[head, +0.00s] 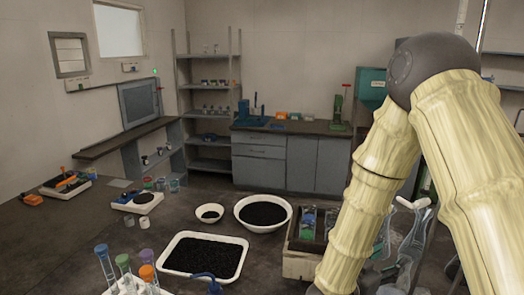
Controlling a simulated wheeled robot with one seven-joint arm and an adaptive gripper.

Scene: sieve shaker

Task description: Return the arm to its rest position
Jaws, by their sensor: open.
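My arm (381,190) fills the right side of the head view. Its dark elbow joint (433,68) is raised high, near the top of the picture. One pale, ridged link slopes from the elbow down to the left and leaves the picture at the bottom edge. The other link runs down to the right edge. My gripper is outside the picture, so I cannot see its fingers or whether anything is near them.
A white tray of black grains (204,257) lies on the dark floor-like surface, with a large white bowl (263,213) and a small bowl (210,213) behind it. Capped tubes (124,266) stand at lower left. A box (300,264) stands close beside my arm.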

